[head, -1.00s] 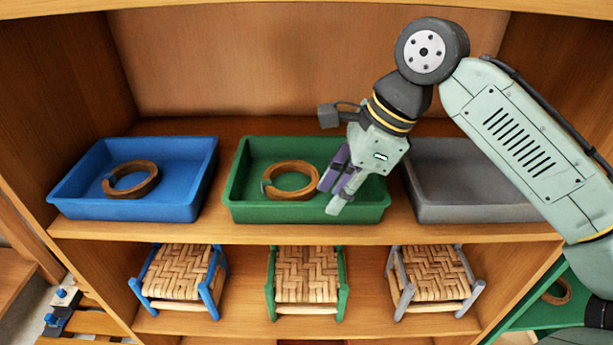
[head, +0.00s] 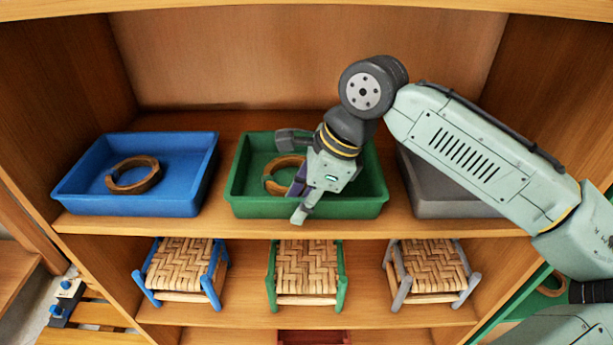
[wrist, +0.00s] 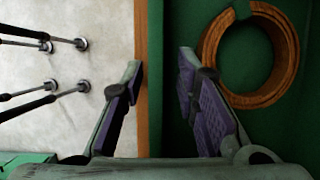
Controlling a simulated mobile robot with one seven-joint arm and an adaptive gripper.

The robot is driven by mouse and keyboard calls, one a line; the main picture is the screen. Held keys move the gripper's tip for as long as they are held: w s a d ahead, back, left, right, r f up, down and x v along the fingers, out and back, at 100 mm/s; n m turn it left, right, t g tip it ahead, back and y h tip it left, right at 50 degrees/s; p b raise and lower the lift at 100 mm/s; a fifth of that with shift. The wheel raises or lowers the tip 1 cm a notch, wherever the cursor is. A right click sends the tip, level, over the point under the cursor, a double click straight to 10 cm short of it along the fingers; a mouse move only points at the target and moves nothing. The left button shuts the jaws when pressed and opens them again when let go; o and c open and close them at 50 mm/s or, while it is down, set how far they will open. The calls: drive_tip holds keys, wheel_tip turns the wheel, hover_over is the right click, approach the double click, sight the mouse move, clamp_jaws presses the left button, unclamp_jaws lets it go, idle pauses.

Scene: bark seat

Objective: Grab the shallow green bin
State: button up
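The shallow green bin (head: 365,205) stands in the middle of the upper shelf, with a brown bark ring (head: 278,180) inside. My gripper (head: 299,200) is over the bin's front wall, with its fingers apart. In the wrist view my gripper (wrist: 160,85) has one purple-padded finger on the outer side of the wall and the other on the inner side, near the ring (wrist: 285,75). The green wall (wrist: 155,60) runs between the fingers, and neither visibly presses on it. How deep the fingertips reach is unclear. My wrist hides part of the bin.
A blue bin (head: 130,205) with another bark ring (head: 134,175) stands to the left. A grey bin (head: 445,208) stands to the right, partly behind my arm. Three woven stools (head: 305,270) are on the shelf below. The shelf's front edge (head: 220,228) runs just before the bins.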

clamp_jaws()
idle(0.7)
